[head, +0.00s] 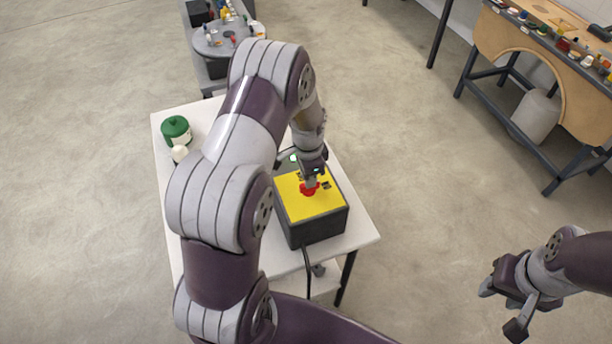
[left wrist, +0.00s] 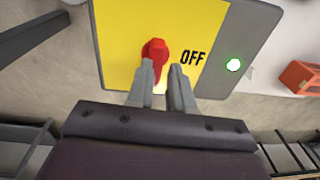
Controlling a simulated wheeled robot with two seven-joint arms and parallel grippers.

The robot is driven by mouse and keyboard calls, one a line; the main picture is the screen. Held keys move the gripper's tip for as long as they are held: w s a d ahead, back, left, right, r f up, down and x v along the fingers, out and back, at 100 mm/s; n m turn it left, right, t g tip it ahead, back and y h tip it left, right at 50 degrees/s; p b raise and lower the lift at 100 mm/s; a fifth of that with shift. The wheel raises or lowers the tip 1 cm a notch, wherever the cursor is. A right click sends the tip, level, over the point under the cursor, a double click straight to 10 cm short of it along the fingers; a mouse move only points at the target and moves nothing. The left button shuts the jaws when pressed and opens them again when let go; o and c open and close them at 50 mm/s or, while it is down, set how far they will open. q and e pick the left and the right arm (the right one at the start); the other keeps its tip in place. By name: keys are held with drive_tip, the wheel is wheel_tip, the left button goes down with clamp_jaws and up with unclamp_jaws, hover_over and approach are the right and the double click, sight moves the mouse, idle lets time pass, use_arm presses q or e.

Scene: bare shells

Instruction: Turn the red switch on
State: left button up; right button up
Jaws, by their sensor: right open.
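The red switch (head: 309,188) sits on the yellow top of a dark box (head: 318,232) on the white table. In the left wrist view the red switch (left wrist: 155,50) stands left of the printed word OFF. My left gripper (head: 312,178) is over the box, pointing down at the switch. In the left wrist view its two fingers (left wrist: 163,80) are close together, with the red lever between their tips. The fingers partly hide the lever. A green light (left wrist: 234,65) glows on the box's grey edge. My right gripper (head: 508,290) is open and empty, off to the right above the floor.
A green-lidded jar (head: 176,131) and a small white item (head: 179,153) stand on the white table (head: 352,228), left of my left arm. A black cable (head: 306,270) hangs from the box. A workbench (head: 545,45) stands at the back right. Open floor lies between.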

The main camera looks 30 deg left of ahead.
use_arm(q)
drive_tip(key=shift+s+d+f, duration=0.15)
drive_tip(key=shift+s+f, duration=0.1)
drive_tip(key=shift+f, duration=0.3)
drive_tip(key=shift+w, duration=0.1)
drive_tip(key=shift+w+a+r+p, duration=0.2)
drive_tip(key=shift+w+r+p, duration=0.05)
drive_tip(key=shift+r+p, duration=0.45)
drive_tip(key=shift+w+d+r+p, duration=0.1)
drive_tip(key=shift+w+r+p, duration=0.25)
drive_tip(key=shift+r+p, duration=0.3)
drive_tip(key=shift+w+d+r+p, duration=0.1)
drive_tip(key=shift+w+r+p, duration=0.25)
drive_tip(key=shift+r+p, duration=0.2)
wheel_tip(320, 180, up, 11)
drive_tip(key=p, duration=0.8)
drive_tip(key=shift+s+a, duration=0.2)
use_arm(e)
wheel_tip(320, 180, up, 11)
drive_tip(key=w, duration=0.1)
drive_tip(key=shift+w, duration=0.25)
use_arm(q)
drive_tip(key=shift+r, duration=0.1)
